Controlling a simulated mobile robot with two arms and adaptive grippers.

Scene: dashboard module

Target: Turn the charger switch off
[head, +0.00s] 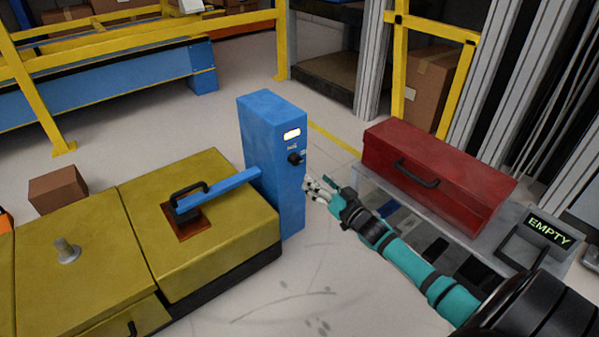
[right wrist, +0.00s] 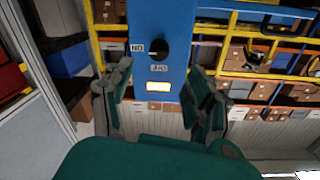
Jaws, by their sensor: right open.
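My left gripper is out of view.
A yellow box (head: 215,235) with a blue lever (head: 218,190) stands left of the post. A red toolbox (head: 440,170) sits on a grey cart to the right, near an EMPTY sign (head: 549,229). A cardboard box (head: 57,191) lies on the floor. Clear floor lies before the post.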

